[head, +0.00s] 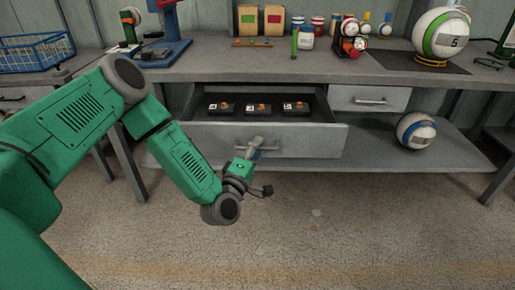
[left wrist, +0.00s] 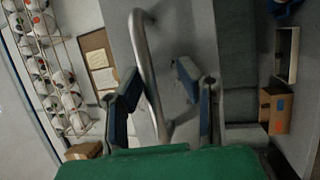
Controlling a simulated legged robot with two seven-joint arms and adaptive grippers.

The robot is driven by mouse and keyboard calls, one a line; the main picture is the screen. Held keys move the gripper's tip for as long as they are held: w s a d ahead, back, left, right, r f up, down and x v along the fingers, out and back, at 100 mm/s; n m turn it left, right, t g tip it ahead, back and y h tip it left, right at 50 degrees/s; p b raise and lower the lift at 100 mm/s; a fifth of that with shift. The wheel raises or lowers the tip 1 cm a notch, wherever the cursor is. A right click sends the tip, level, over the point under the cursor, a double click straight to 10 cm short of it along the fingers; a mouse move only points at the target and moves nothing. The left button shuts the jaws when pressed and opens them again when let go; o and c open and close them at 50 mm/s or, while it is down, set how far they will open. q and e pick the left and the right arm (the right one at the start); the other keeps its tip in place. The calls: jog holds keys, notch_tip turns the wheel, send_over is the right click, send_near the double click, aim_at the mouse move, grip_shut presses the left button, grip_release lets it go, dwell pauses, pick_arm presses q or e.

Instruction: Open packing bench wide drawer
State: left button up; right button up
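The wide drawer (head: 320,140) of the packing bench is pulled out, with its inside showing and several small dark numbered items (head: 258,108) in it. My left gripper (head: 255,150) is at the drawer's front, over the middle of its handle (head: 272,149). In the left wrist view the metal bar handle (left wrist: 146,55) runs between the two spread fingers of the left gripper (left wrist: 158,75), nearer the left finger. The fingers stand apart, and I see no clear grip on the bar. My right gripper is in neither view.
A smaller drawer (head: 368,99) to the right is shut. A ball (head: 416,131) sits on the lower shelf. The floor in front is clear.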

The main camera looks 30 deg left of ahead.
pick_arm(q)
jog(key=shift+r, duration=0.1)
jog(key=shift+s+d, duration=0.1)
jog(key=shift+s, duration=0.25)
jog(key=v, duration=1.1)
jog(key=shift+f, duration=0.25)
jog(key=shift+s, duration=0.1)
